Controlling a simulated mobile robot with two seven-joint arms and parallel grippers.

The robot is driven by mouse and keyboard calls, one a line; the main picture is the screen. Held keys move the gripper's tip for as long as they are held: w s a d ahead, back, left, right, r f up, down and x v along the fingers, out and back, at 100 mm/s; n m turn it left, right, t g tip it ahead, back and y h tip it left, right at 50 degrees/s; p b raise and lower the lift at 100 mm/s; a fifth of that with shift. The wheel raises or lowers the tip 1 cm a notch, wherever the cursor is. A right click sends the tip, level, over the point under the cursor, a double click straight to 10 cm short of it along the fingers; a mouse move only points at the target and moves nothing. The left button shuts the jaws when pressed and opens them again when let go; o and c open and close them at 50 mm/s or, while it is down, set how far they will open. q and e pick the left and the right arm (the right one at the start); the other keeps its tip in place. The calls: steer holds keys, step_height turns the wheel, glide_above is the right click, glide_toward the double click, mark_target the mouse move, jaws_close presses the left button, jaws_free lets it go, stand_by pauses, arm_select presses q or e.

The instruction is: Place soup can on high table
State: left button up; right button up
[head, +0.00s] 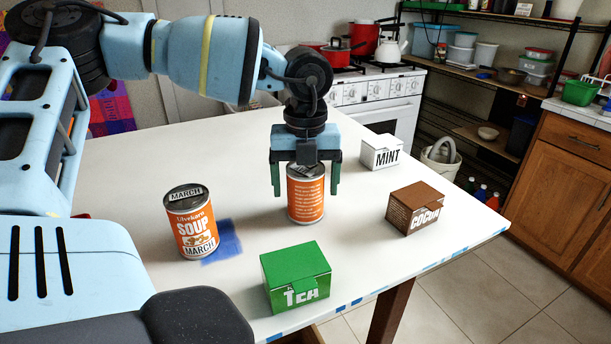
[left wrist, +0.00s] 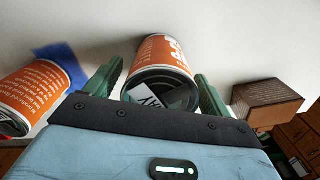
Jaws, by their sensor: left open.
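Two orange soup cans stand upright on the white table (head: 130,160). My left gripper (head: 306,190) is open and points down over one soup can (head: 306,205), with a green finger on each side of it. In the left wrist view that can (left wrist: 162,62) sits between the two fingers, with a visible gap to the right finger. The other soup can (head: 191,225), labelled MARCH, stands to the left, beside a blue patch (head: 224,241) on the table. It also shows at the left of the left wrist view (left wrist: 30,98). My right gripper is not in view.
A green tea box (head: 292,280) stands near the front edge. A brown cocoa box (head: 414,212) and a white mint box (head: 380,154) stand to the right. A stove (head: 385,100), shelves (head: 470,135) and a wooden cabinet (head: 560,190) are behind the table.

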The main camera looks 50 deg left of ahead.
arm_select(q)
step_height(320, 180, up, 12)
steer(key=shift+r, duration=0.2)
stand_by(0.4)
